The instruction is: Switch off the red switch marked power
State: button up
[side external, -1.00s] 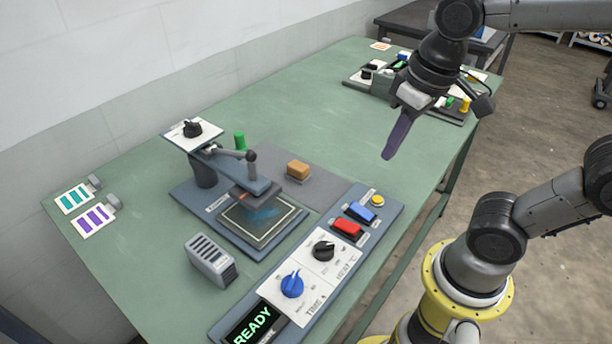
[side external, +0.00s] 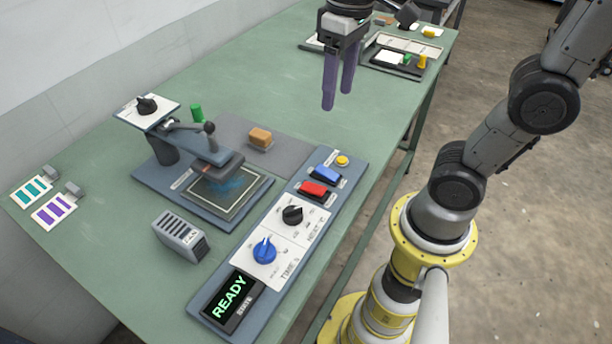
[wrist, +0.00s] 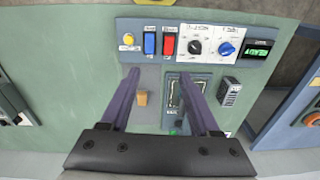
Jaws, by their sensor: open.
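The red switch (side external: 313,189) is a rocker on the blue-grey control panel, between the blue switch (side external: 326,173) and the black knob (side external: 292,214). Its marking is too small to read. The red switch also shows in the wrist view (wrist: 168,44). My gripper (side external: 337,98) is open and empty, its two purple fingers pointing down above the table, beyond the panel's far end and apart from the switch. In the wrist view my gripper (wrist: 158,72) has its fingers spread, with the red switch past the tips.
The panel also carries a yellow button (side external: 342,160), a blue knob (side external: 264,250) and a display (side external: 234,298) reading READY. The press (side external: 205,160) with its lever stands left of the panel, near an orange-brown block (side external: 260,137).

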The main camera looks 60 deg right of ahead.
jog(key=w+a+f+g, duration=0.2)
jog(key=w+f+g, duration=0.1)
jog(key=w, duration=0.3)
jog(key=g, duration=0.2)
send_near(310, 187)
jog(key=shift+n, duration=0.3)
jog(key=x, duration=0.7)
jog(key=shift+s+f, duration=0.25)
jog(key=shift+f, duration=0.1)
grip_shut()
